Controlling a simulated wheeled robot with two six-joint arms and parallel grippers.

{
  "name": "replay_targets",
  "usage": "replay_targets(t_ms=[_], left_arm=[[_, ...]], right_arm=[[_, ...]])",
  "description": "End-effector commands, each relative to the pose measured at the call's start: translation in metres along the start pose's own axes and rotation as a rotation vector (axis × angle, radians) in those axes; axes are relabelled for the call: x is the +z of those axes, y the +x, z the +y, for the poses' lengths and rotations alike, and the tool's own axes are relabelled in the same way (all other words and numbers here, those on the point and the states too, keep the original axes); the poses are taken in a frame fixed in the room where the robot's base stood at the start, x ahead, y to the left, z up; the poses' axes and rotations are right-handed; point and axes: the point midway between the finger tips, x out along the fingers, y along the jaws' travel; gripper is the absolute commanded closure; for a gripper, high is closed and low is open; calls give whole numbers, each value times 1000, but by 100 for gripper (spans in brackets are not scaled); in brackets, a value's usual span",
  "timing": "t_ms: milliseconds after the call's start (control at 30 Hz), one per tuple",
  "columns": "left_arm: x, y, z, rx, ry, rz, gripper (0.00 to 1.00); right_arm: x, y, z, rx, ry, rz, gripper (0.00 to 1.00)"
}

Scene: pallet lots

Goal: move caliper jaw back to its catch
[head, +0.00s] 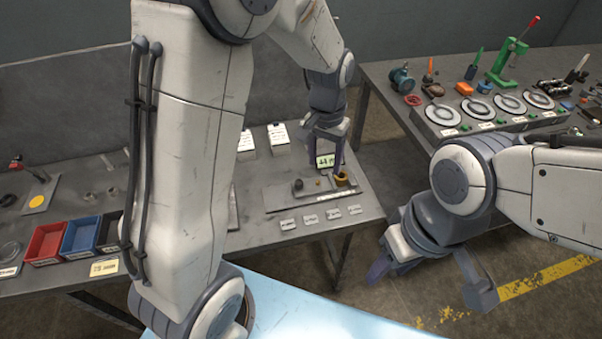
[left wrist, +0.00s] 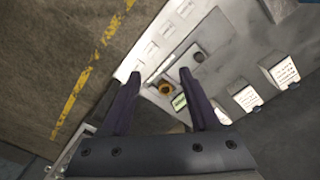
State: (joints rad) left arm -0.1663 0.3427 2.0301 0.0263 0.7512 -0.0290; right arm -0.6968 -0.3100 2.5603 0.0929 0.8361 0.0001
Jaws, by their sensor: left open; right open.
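A grey fixture plate (head: 290,197) lies on the left bench, with a small digital display (head: 325,160) behind it. On it are a brass-coloured round piece (head: 342,180) at the right end and a dark knob (head: 298,184) at the left. The left wrist view shows the brass piece (left wrist: 166,88), the display (left wrist: 180,102) and the dark knob (left wrist: 199,57). I cannot tell the caliper jaw or its catch apart from these parts. My left gripper (head: 328,150) is open above the fixture; its fingers (left wrist: 159,74) straddle the view of it. My right gripper (head: 430,282) is open and empty over the floor.
Several small labelled tags (head: 311,219) line the bench front. White cards (head: 279,137) stand behind. A red bin (head: 46,243) and a blue bin (head: 81,236) are at the left. A second bench (head: 400,98) with round dials and a green press (head: 508,60) stands right, beyond a floor gap.

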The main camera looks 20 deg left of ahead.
Motion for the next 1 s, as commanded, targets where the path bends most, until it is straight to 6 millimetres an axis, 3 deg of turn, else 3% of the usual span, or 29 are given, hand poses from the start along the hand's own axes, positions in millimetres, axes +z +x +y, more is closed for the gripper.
replay_targets(t_ms=[33, 100, 200, 300, 467, 800, 1000], left_arm=[[-14, 24, -25, -5, -53, -10, 38], [-29, 43, -52, -11, -103, -13, 38], [-41, 63, -80, -16, -152, -15, 38], [-45, 73, -95, -19, -176, -16, 38], [-45, 89, -99, -19, -183, -20, 38], [-43, 150, -99, -19, -181, -21, 38], [-43, 172, -99, -19, -181, -18, 38]], right_arm=[[0, 8, 1, 0, 0, 0, 50], [1, 12, 1, 0, 0, 0, 50], [1, 15, 1, 0, 0, 0, 50], [1, 16, 1, 0, -1, 0, 50], [1, 12, 1, 0, -1, 0, 50], [0, 2, 0, 0, -1, 0, 50], [0, -1, 0, 0, 0, 0, 50]])
